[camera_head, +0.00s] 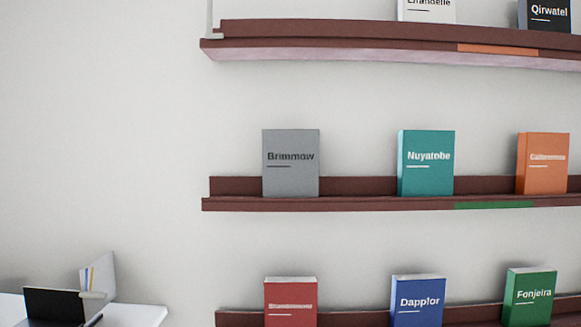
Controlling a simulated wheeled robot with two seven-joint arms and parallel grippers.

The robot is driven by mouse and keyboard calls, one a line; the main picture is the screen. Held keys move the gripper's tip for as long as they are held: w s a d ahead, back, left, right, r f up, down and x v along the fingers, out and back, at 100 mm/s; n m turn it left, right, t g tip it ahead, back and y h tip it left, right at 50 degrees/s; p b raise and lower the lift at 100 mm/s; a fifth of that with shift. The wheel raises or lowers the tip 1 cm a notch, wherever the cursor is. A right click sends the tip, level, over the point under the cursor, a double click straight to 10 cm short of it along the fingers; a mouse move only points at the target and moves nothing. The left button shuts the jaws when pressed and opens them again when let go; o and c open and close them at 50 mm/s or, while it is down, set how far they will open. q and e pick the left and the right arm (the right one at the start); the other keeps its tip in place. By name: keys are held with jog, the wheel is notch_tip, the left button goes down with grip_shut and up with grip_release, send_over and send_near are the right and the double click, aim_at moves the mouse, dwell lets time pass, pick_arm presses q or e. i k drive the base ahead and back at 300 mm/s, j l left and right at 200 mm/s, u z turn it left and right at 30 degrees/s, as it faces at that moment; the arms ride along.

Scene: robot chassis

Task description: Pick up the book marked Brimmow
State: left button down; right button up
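The grey book marked Brimmow (291,175) stands upright on the middle wall shelf (235,204), near its left end. Its cover faces me. Neither of my grippers shows in the head view.
A teal book marked Nuyatobe (426,178) and an orange book (543,178) stand to the right on the same shelf. The upper shelf (330,45) and lower shelf (353,319) also hold books. A white table (138,315) with a dark object (53,306) is at lower left.

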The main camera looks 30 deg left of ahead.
aim_at(290, 157)
jog(key=i+l, duration=0.1)
jog(key=i, duration=0.25)
jog(key=i+l, duration=0.1)
jog(key=i, duration=0.2)
jog(key=i+l+u, duration=0.1)
jog(key=i+u, duration=0.15)
jog(key=u, duration=0.2)
jog(key=i+l+u, duration=0.15)
jog(key=u, duration=0.35)
jog(key=i+l+u, duration=0.25)
jog(key=u, duration=0.2)
